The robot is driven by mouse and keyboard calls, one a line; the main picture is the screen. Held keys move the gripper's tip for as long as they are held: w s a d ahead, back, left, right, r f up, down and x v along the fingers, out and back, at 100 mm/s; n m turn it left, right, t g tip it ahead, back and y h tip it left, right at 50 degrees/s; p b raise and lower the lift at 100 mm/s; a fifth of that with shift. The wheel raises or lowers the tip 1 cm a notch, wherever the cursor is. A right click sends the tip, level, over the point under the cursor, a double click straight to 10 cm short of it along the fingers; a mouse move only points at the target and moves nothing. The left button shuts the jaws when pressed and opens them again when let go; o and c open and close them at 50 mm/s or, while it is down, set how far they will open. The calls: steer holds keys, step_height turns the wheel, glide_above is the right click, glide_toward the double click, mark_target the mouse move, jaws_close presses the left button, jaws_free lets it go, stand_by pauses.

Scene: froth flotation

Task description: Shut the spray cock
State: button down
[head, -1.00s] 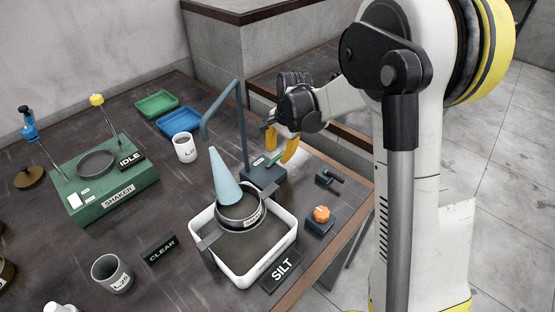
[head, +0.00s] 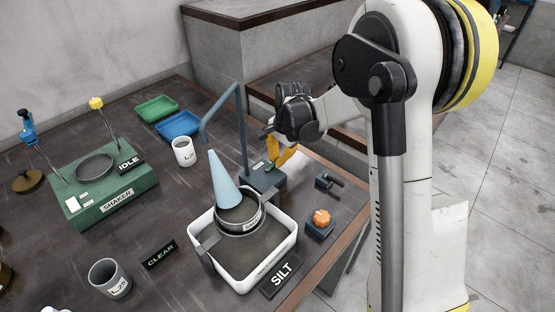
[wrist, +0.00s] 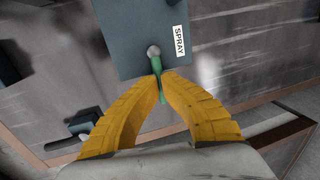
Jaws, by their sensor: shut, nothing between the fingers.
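The spray stand has a dark blue-grey base (head: 266,179) with a bent pipe (head: 242,125) rising from it. In the wrist view the base (wrist: 130,35) carries a SPRAY label. The spray cock is a green lever (wrist: 156,66) on a round grey pivot, pointing from the base towards my gripper. A pale blue spray cone (head: 224,182) comes from the pipe's nozzle down to the sieve (head: 240,212). My gripper (wrist: 160,80) has its yellow fingers shut, tips together at the lever, which passes by them. In the head view my gripper (head: 276,165) largely hides the lever.
The sieve sits over a white SILT tub (head: 285,240). An orange knob (head: 321,217) and a dark handle fitting (head: 328,182) stand right of it, near the table edge. A white cup (head: 184,152), blue tray (head: 178,124) and green shaker (head: 105,190) are left.

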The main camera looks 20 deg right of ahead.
mark_target(281, 172)
steer(key=shift+s+f+m, duration=0.1)
steer(key=shift+s+m, duration=0.05)
steer(key=shift+m, duration=0.15)
steer(key=m, duration=0.2)
steer(key=s+m, duration=0.1)
steer(key=m, duration=0.1)
steer(key=shift+s+d+h, duration=0.2)
steer(key=shift+h, duration=0.2)
steer(key=shift+s+a+m+h, duration=0.15)
steer(key=shift+s+m, duration=0.25)
steer(key=shift+m, duration=0.7)
steer(key=shift+s+d+m+h, duration=0.1)
steer(key=shift+s+m+h, duration=0.2)
steer(key=shift+m, duration=0.8)
steer(key=shift+s, duration=0.1)
steer(key=c, duration=1.5)
jaws_free()
steer(key=shift+o, duration=0.2)
step_height(281, 172, up, 12)
steer(key=s, duration=0.2)
steer(key=shift+a, duration=0.35)
